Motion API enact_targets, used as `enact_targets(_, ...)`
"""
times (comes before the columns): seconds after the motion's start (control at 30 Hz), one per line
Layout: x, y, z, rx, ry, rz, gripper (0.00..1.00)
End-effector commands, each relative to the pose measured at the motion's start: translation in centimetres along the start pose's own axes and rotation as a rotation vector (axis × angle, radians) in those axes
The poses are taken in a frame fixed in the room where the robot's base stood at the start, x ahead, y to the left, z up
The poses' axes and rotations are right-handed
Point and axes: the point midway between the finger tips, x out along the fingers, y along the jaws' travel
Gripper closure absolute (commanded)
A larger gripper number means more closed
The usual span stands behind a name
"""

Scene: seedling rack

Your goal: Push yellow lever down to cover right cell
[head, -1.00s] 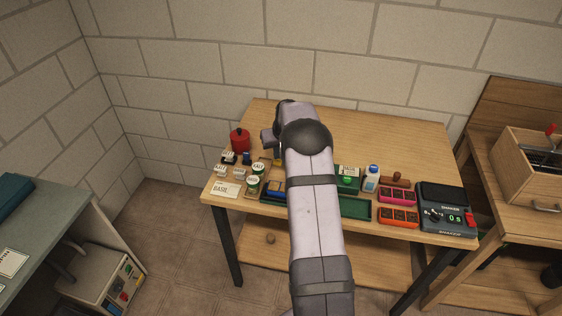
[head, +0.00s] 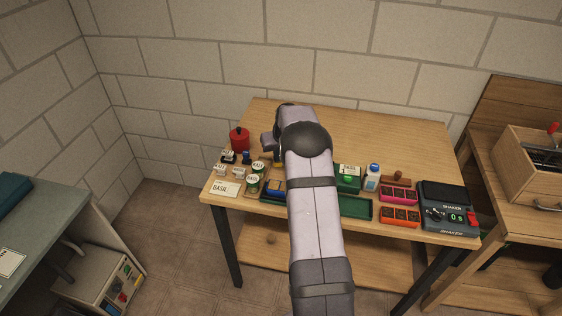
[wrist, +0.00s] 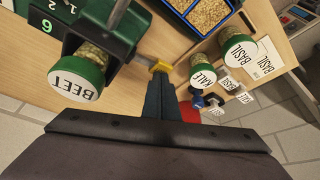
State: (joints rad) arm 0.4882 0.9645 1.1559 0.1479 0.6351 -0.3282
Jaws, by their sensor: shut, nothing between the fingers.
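In the wrist view my gripper (wrist: 160,82) is shut and empty, its dark fingers pointing at a small yellow lever end (wrist: 160,66). The yellow piece lies right at the fingertips; I cannot tell whether they touch. Beside it on the left is a dark green seed unit (wrist: 85,22) with a grey rod and a jar labelled BEET (wrist: 76,82). A blue tray (wrist: 178,22) with grain-filled cells is at the top. I cannot tell which cell the lever belongs to. In the head view my arm hides the gripper and most of this area.
Jars labelled KALE (wrist: 202,72) and BASIL (wrist: 238,56) stand to the right in the wrist view. In the head view, a red canister (head: 239,139), a green tray (head: 356,207), seedling trays (head: 400,217) and a shaker (head: 446,215) crowd the table. Its back is clear.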

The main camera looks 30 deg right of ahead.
Motion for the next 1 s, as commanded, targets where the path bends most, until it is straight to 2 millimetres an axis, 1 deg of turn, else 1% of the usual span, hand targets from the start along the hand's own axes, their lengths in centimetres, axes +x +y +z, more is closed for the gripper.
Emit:
enact_targets(0.23, 0.8, 0.0, 0.4, 0.000, -0.002, 0.000, 1.00)
enact_targets(0.57, 0.5, 0.0, 0.3, 0.000, -0.002, 0.000, 1.00)
enact_targets(0.73, -0.3, 0.0, -0.1, 0.000, -0.001, 0.000, 1.00)
enact_targets(1.0, -2.1, 0.0, -0.9, 0.000, 0.000, 0.000, 1.00)
